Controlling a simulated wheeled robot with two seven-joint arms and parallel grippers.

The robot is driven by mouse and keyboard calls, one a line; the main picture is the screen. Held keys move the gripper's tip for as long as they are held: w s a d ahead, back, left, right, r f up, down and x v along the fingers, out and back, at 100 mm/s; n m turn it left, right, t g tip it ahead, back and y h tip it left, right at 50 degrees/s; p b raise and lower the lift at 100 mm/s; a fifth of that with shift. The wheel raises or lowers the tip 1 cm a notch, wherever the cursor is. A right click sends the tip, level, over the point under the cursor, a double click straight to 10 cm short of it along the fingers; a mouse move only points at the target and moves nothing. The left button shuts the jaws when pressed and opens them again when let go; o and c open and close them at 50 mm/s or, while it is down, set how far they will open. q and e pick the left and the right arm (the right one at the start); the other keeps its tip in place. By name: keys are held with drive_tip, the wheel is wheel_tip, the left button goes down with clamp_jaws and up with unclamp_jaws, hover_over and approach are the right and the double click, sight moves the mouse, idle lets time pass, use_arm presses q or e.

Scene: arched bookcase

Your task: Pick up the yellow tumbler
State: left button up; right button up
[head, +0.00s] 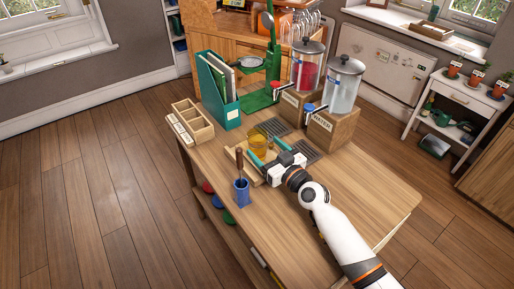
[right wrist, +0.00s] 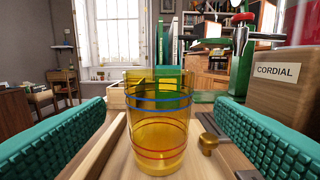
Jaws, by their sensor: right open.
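The yellow tumbler (head: 258,141) stands upright on or beside a small wooden tray (head: 241,168) on the table. In the right wrist view the tumbler (right wrist: 158,130) is clear amber with blue bands above and red bands below. My right gripper (head: 260,155) is open, with its teal finger pads pointing at the tumbler. In the right wrist view one pad is to each side, with a gap between pad and tumbler on both sides. How far the tumbler is between the pads is hard to tell. My left gripper is not in view.
A blue cup (head: 241,193) with a dark-handled tool stands near the table's left edge. A wooden divided box (head: 190,123) and a green file holder (head: 217,92) stand behind. Two drink dispensers (head: 342,88) stand on wooden boxes at the right. The table's front right is clear apart from my arm.

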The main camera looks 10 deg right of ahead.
sight(252, 137)
drive_tip(key=x, duration=0.6)
drive_tip(key=shift+w+a, duration=0.15)
drive_tip(key=shift+w, duration=0.05)
drive_tip(key=shift+c, duration=0.4)
